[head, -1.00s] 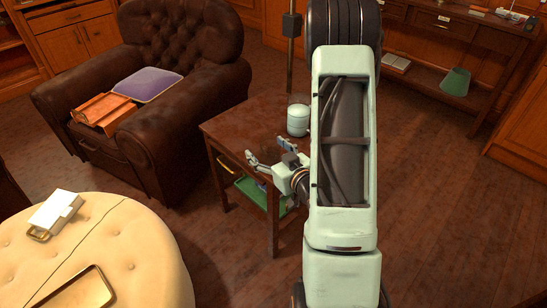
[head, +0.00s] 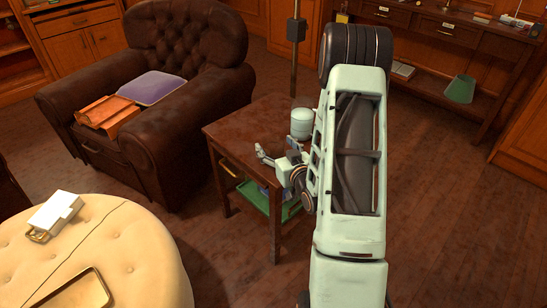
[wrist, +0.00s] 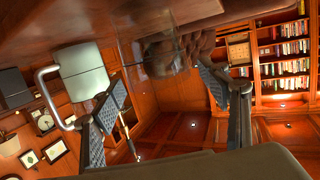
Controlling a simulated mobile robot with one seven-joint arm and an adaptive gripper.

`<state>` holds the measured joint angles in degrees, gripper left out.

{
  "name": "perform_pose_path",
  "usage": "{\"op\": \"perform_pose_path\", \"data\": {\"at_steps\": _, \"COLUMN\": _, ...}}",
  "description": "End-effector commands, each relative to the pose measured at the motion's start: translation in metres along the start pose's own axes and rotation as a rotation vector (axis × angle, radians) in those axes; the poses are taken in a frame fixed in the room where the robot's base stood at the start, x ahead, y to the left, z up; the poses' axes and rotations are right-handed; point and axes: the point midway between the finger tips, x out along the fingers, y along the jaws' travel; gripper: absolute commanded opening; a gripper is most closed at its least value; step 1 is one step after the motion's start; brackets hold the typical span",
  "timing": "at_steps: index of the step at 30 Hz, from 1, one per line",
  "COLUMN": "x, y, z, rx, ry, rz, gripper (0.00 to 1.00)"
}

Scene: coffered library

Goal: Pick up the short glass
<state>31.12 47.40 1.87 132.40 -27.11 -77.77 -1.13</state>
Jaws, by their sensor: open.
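A clear, see-through glass (wrist: 168,45) shows in the wrist view, where the picture is upside down and the table top is along the upper edge. It appears between and beyond the fingers of my gripper (wrist: 158,85), and they do not seem to touch it. In the head view my gripper (head: 278,149) is open at the front edge of the small wooden side table (head: 236,128). I cannot make out the glass in the head view. A pale white cylindrical vessel (head: 301,124) stands on the table behind my gripper; it looks like the pale vessel (wrist: 84,75) beside the left finger in the wrist view.
A green tray (head: 262,200) sits on the table's lower shelf. A brown leather armchair (head: 190,55) is to the left, with a purple cushion (head: 152,87). A cream tufted ottoman (head: 130,245) is at the lower left.

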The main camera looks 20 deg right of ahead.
Motion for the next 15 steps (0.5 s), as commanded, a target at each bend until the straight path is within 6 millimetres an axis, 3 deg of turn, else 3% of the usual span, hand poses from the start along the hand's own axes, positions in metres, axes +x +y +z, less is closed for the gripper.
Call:
{"op": "perform_pose_path", "data": {"at_steps": 4, "x": 0.017, "y": 0.0, "z": 0.001, "rx": -0.002, "ry": 0.001, "rz": 0.0, "gripper": 0.69}}
{"op": "perform_pose_path", "data": {"at_steps": 11, "x": 0.019, "y": 0.0, "z": 0.001, "rx": -0.001, "ry": -0.001, "rz": 0.0, "gripper": 0.69}}
{"op": "perform_pose_path", "data": {"at_steps": 15, "x": 0.019, "y": 0.0, "z": 0.001, "rx": -0.001, "ry": -0.001, "rz": 0.0, "gripper": 0.56}}
